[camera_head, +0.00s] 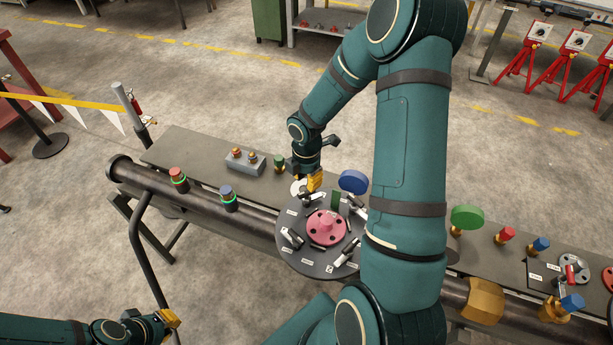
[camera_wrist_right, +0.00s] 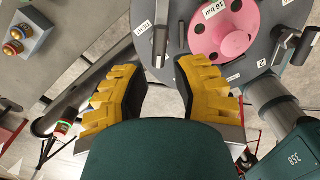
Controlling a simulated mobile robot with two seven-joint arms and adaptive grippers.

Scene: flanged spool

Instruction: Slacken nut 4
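A dark round flange plate (camera_head: 290,218) with a pink hub (camera_head: 325,228) sits in the middle of the head view. Black-and-metal fittings (camera_head: 292,238) and small white labels stand around the hub; I cannot tell which one is nut 4. The pink hub (camera_wrist_right: 222,28), labelled 16 bar, also shows in the right wrist view. My right gripper (camera_head: 315,182) is above the plate's far edge. In the right wrist view its yellow fingers (camera_wrist_right: 163,78) are apart with nothing between them. My left gripper (camera_head: 170,318) is at lower left, away from the plate; its opening is unclear.
A grey bench (camera_head: 200,148) and a long dark pipe (camera_head: 255,220) run across the view. A grey block with two buttons (camera_head: 243,160), a blue disc (camera_head: 353,181) and a green disc (camera_head: 467,217) stand nearby. My right arm hides the plate's right side.

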